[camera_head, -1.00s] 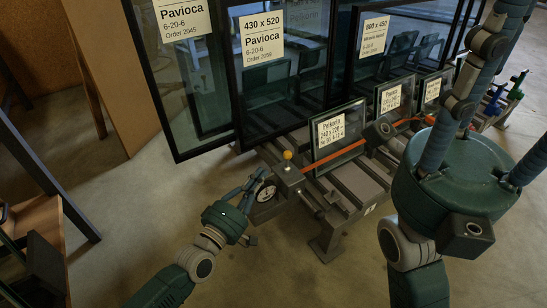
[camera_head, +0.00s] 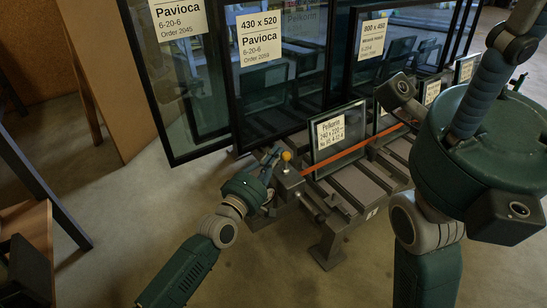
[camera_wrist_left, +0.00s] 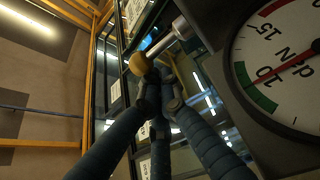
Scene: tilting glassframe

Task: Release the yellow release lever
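The yellow release lever (camera_head: 286,156) has a round yellow knob above a dark block at the near left end of the rack. In the left wrist view its knob (camera_wrist_left: 139,64) sits on a metal rod, close by the fingertips. My left gripper (camera_head: 271,157) is right beside the knob, on its left. In the left wrist view its ribbed fingers (camera_wrist_left: 160,90) converge just below the knob; contact and how far they are closed cannot be told. My right gripper (camera_head: 490,75) is large at the right, partly cut off by the frame edge, its fingertips not visible.
A dial gauge (camera_wrist_left: 285,70) with green and red bands is just right of my left fingers. An orange strap (camera_head: 345,157) runs along the rack from the dark block. A small labelled pane (camera_head: 338,140) and tall labelled glass frames (camera_head: 262,80) stand behind. Bare floor lies in front.

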